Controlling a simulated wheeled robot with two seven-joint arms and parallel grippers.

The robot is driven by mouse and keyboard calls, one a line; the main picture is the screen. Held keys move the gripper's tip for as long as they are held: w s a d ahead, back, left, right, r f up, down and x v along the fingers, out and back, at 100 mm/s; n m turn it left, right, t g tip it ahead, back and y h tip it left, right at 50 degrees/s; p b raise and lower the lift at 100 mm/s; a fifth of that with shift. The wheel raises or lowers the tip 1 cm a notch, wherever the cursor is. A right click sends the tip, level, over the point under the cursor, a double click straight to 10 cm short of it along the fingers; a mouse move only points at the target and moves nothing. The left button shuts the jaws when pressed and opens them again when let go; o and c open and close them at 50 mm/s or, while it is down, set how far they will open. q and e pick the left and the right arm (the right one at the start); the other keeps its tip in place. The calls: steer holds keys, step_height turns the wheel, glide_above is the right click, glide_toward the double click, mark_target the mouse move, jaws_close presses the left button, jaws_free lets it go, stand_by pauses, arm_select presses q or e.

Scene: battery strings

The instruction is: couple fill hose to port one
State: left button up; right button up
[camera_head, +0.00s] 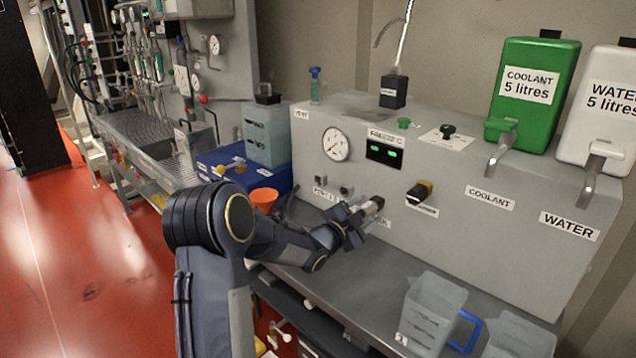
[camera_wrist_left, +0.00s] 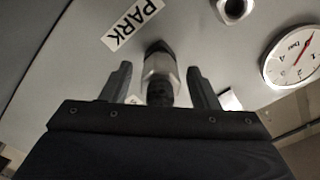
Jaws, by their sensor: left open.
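The hose coupling (camera_wrist_left: 160,72), a light metal sleeve with dark ends, sits at the grey panel beside the PARK label (camera_wrist_left: 131,22) in the left wrist view. It also shows as a pale cylinder (camera_head: 373,205) in the head view. My left gripper (camera_head: 361,213) is open, with one finger on each side of the coupling; the wrist view shows gaps beside it. Port one (camera_head: 321,180) is a small metal fitting above a label reading PORT, left of a second fitting (camera_head: 346,190). The hose run is mostly hidden. My right gripper is out of view.
A round gauge (camera_head: 336,144) is above the ports. A black and yellow knob (camera_head: 419,193) sticks out right of my gripper. Clear jugs (camera_head: 433,312) stand at the bench's front right; the bench between is fairly clear.

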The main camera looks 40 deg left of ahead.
arm_select(q)
steer(key=c, duration=1.1)
steer(key=shift+s+a+b, duration=0.2)
steer(key=shift+s+b, duration=0.9)
steer(key=shift+s, duration=0.85)
steer(key=shift+s, duration=0.2)
steer(key=s+b, duration=0.1)
steer(key=s, duration=0.3)
steer(key=shift+s+a, duration=0.15)
